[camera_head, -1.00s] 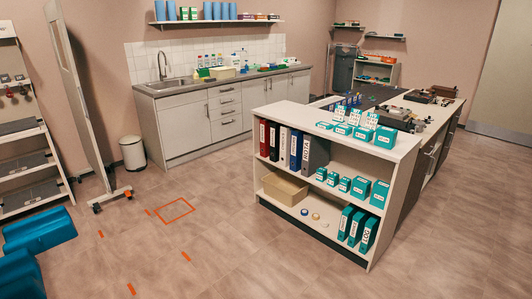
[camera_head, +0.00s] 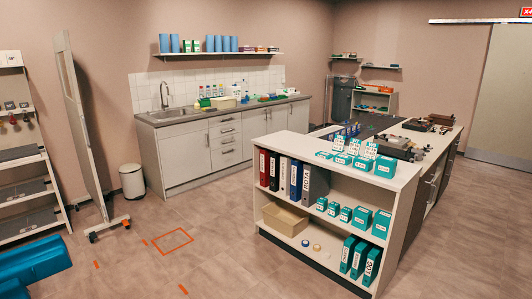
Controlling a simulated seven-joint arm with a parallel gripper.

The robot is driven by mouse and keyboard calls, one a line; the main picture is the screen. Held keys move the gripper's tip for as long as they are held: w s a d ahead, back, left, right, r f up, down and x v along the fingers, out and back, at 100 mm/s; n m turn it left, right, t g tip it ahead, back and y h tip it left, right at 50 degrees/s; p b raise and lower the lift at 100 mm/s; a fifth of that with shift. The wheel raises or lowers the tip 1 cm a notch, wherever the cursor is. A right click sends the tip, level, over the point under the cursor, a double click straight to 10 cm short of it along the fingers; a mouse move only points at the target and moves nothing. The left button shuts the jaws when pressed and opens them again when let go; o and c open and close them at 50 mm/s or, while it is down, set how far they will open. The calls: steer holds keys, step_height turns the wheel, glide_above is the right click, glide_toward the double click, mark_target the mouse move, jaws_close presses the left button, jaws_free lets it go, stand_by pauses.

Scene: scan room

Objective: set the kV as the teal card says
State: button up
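My gripper is not in view. I cannot make out a kV control or its setting. I cannot single out a teal card. Several teal boxes (camera_head: 385,167) stand on the top of the shelf unit at the middle right, with white cards (camera_head: 338,142) bearing small marks upright among them. The marks are too small to read. Dark devices (camera_head: 394,148) lie farther back on the same counter, too small to tell their controls.
The shelf unit (camera_head: 330,241) holds binders (camera_head: 295,180), more teal boxes (camera_head: 381,223) and a cardboard bin (camera_head: 285,218). A sink counter (camera_head: 203,150) lines the back wall. A wheeled panel (camera_head: 82,130) and a blue rounded object (camera_head: 35,262) are at the left. Open floor lies between.

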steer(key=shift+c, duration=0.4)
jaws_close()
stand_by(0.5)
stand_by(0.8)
